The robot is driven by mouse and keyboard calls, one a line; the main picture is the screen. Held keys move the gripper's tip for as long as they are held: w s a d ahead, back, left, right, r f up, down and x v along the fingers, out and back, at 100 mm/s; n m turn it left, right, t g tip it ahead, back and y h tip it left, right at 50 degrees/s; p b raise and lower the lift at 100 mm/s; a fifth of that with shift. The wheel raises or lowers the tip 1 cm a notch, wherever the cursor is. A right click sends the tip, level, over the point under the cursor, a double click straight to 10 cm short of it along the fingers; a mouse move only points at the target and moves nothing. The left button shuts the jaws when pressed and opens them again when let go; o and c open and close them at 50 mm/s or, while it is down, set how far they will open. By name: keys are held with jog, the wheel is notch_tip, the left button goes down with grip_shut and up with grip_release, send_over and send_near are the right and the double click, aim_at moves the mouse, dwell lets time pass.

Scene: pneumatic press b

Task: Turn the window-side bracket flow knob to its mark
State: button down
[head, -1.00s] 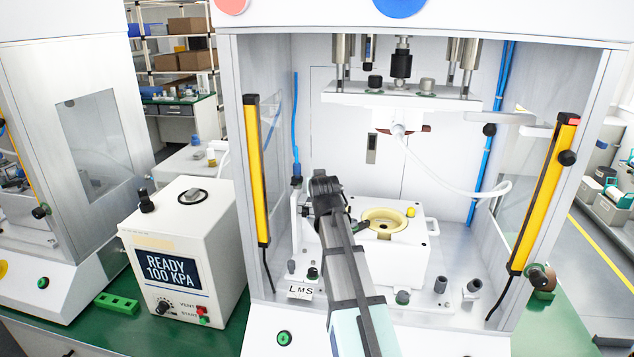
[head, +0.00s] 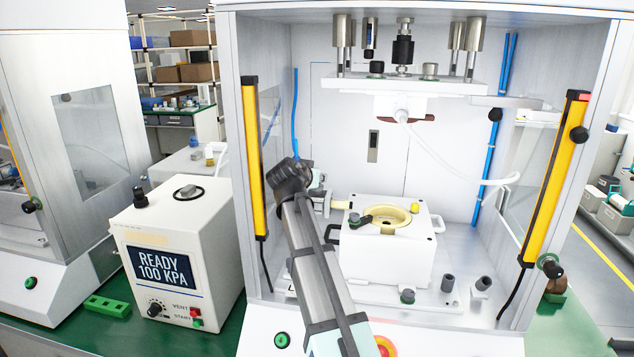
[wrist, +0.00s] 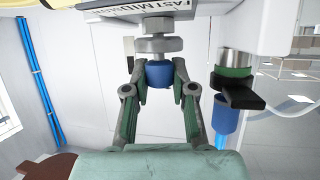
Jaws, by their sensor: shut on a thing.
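My gripper (wrist: 160,75) has its two fingers on either side of a short blue piece (wrist: 159,75) in the wrist view. Grey round discs of the flow knob (wrist: 158,46) sit directly beyond it, in line with it. A white label (wrist: 168,10) above reads FAST, MID and what looks like SLOW; its mark is not clear. In the head view my gripper (head: 290,178) is inside the press at the left, beside the small bracket (head: 320,200). My gripper's own body hides the fingertips and knob there.
A black lever (wrist: 240,95) on a metal and green fitting, with a blue end below, stands close to the right finger. Blue tubing (wrist: 45,105) runs at the left. The white fixture block (head: 385,260) stands right of my arm, below the raised press plate (head: 400,90).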

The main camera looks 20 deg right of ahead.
jog(key=c, duration=0.9)
grip_release()
jog(key=shift+c, duration=0.2)
jog(key=v, duration=1.2)
